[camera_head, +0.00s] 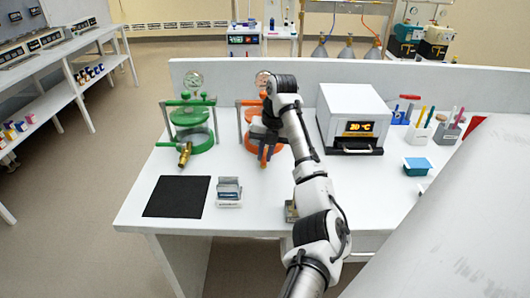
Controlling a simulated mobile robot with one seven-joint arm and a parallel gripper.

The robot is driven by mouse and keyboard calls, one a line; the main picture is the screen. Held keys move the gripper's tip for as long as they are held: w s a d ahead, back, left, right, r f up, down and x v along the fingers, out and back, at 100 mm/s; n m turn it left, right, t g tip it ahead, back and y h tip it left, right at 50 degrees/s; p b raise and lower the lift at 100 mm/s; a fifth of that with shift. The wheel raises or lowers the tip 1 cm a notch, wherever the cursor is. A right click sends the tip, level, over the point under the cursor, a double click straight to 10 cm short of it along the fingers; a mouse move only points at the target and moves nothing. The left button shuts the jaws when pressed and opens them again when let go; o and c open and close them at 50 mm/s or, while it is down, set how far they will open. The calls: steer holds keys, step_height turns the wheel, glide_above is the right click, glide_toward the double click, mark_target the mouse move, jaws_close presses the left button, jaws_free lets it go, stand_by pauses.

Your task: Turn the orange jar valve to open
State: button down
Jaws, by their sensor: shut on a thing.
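The orange jar (250,146) stands in a frame with grey posts on the white bench, left of centre. My arm and gripper cover much of its right side and front. My gripper (265,154) is low at the front of the orange jar, pointing down, and is shut on the jar's valve. The valve is mostly hidden by the jaws, so I cannot tell how far it is turned.
A green jar (194,135) with a brass valve (185,155) stands to the left. A white oven (352,112) stands close right of my arm. A black mat (177,196) and a small grey holder (229,190) lie in front. Pen cups (446,133) stand farther right.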

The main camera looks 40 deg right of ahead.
steer(key=c, duration=1.4)
jaws_free()
steer(key=shift+d, duration=0.1)
steer(key=shift+c, duration=0.2)
step_height(320, 180, up, 14)
steer(key=s+d, duration=0.1)
steer(key=d, duration=0.1)
steer(key=shift+s+f, duration=0.25)
steer(key=shift+s, duration=0.15)
